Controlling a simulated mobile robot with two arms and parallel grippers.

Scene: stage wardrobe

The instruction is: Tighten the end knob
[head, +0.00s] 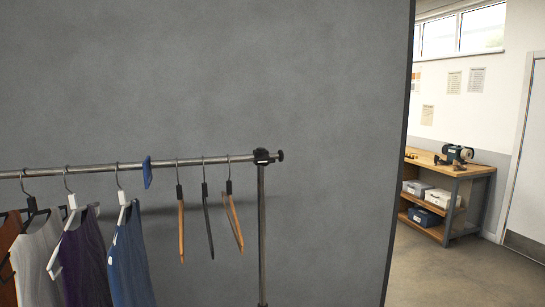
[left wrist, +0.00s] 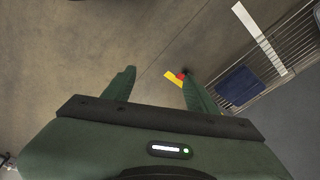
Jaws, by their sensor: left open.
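The end knob (head: 280,156) is small and dark. It sits at the right end of the metal rail (head: 100,167), just past the black corner clamp (head: 261,157) on top of the upright post (head: 261,230). I cannot tell how tight it is. The knob is not visible in that view. No gripper shows in the head view, and my right gripper is not seen.
Garments and several bare hangers (head: 231,215) hang on the rail left of the post. A grey wall panel (head: 330,80) stands behind. A wooden workbench (head: 474,170) is at the right. A wire rack (left wrist: 285,55) with a blue item lies below right of my left gripper.

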